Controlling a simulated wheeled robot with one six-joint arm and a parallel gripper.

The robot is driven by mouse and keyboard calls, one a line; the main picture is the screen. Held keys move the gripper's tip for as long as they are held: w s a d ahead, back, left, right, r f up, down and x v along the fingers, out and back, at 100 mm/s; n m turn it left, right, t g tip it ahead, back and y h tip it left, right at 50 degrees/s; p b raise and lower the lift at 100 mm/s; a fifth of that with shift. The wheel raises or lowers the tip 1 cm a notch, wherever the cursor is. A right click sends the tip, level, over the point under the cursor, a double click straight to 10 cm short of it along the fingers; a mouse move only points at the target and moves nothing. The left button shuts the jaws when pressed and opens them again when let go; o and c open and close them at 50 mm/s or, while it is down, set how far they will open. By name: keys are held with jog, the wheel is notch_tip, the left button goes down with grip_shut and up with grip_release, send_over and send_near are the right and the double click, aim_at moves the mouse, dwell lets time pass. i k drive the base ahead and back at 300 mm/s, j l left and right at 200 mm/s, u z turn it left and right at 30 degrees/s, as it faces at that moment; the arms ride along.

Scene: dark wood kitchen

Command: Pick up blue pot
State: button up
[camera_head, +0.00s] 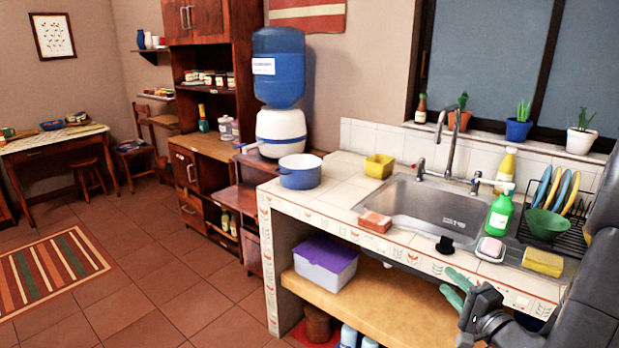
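A blue pot (300,172) with a pale rim and inside stands upright at the far left end of the tiled counter. A smaller blue plant pot (517,130) with a green plant stands on the windowsill behind the sink. My gripper (480,318) is at the lower right, in front of the counter and well apart from both.
The sink (432,207) and its tap lie between the pot and my arm. A brick-coloured block (375,221), yellow container (379,166), green bottle (500,213) and dish rack stand around it. A blue water dispenser (279,80) stands behind the pot.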

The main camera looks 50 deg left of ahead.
aim_at(297, 172)
jog(key=i+j, duration=0.1)
jog(key=j, duration=0.35)
jog(key=i+j+u, duration=0.15)
jog(key=j, duration=0.7)
jog(key=i+j+u, duration=0.1)
jog(key=j, duration=0.35)
jog(key=i+j+u, duration=0.1)
jog(key=j, duration=0.3)
jog(key=i+j, duration=0.2)
jog(key=j, duration=0.2)
